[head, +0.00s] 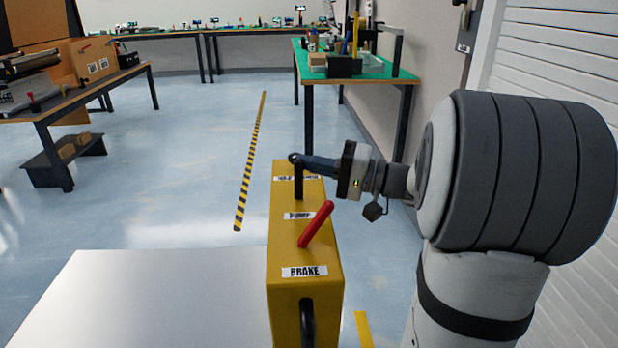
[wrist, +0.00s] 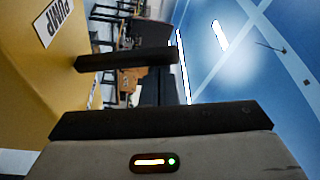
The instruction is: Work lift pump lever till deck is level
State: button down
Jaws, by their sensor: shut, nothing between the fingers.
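The yellow lift housing (head: 305,255) stands in the middle of the head view. A black lever (head: 298,183) stands upright on its top, just behind the PUMP label (head: 299,216). My gripper (head: 296,158) is shut at the top of this lever, with nothing held; I cannot tell whether it touches. In the wrist view the black lever (wrist: 125,59) sticks out from the yellow side near the PUMP label (wrist: 53,20); the fingertips are not clearly seen there. The flat silver deck (head: 165,300) lies left of the housing; I cannot judge whether it is level.
A tilted red lever (head: 316,224) stands nearer, behind the BRAKE label (head: 304,272). A third label (head: 312,177) is partly hidden by the black lever and gripper. A green-topped bench (head: 350,72) stands behind. The floor left of the housing is open up to a wooden table (head: 60,110).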

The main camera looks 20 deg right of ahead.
jog(key=shift+s+a, duration=0.15)
jog(key=shift+s, duration=0.15)
jog(key=shift+w, duration=0.1)
jog(key=shift+w+r, duration=0.2)
jog(key=shift+w, duration=0.05)
jog(key=s+d+p, duration=0.2)
jog(key=d, duration=0.7)
jog(key=shift+d+p, duration=0.2)
jog(key=shift+p, duration=0.2)
jog(key=shift+s, duration=0.1)
